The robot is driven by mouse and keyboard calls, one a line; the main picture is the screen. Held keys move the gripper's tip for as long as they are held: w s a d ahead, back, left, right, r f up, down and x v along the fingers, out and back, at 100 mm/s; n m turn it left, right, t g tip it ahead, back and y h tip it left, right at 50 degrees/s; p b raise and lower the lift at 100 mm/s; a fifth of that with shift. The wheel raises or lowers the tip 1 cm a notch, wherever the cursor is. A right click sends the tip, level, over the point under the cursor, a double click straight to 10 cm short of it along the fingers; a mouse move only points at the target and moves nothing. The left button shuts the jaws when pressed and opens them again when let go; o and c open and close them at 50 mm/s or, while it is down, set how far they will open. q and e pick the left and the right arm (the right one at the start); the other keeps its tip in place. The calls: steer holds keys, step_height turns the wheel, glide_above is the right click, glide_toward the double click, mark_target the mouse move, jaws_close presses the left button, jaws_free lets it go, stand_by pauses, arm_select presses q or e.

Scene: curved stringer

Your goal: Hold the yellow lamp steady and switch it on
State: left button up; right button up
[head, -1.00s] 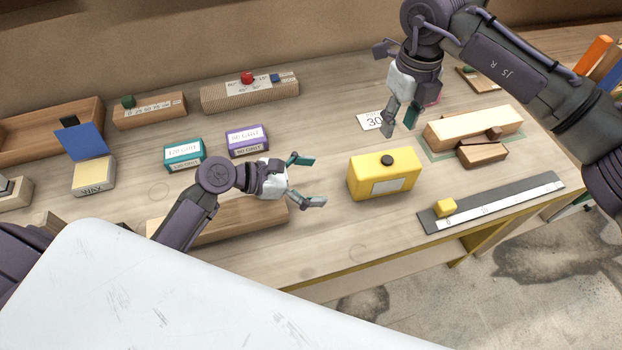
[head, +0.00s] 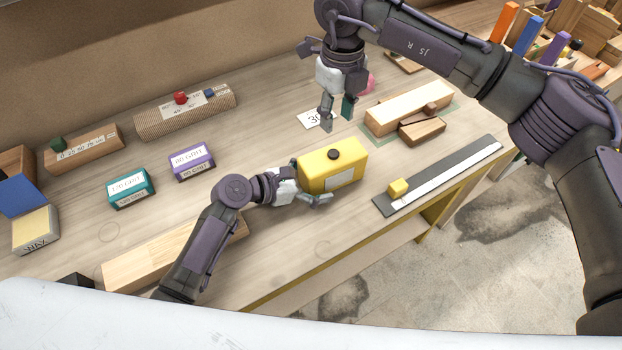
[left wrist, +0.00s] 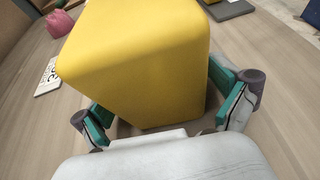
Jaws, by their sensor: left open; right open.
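The yellow lamp (head: 315,172) is a box with a dark round knob (head: 333,154) on top and a pale label on its front. It stands on the bench, and it fills the middle of the left wrist view (left wrist: 145,60). My left gripper (head: 308,192) is open at the lamp's left end. In the left wrist view its teal-padded fingers (left wrist: 162,115) lie on either side of the lamp's near end. I cannot tell whether they touch it. My right gripper (head: 339,118) is open and empty, pointing down above the bench behind the lamp.
A grey rule strip (head: 440,176) with a small yellow block (head: 398,187) lies right of the lamp. Wooden blocks (head: 408,107) stand behind it. A white card (head: 308,119) lies under my right gripper. Teal (head: 131,188) and purple (head: 192,161) boxes stand at left.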

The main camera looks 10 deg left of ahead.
arm_select(q)
steer(key=c, duration=1.8)
arm_select(e)
jaws_close()
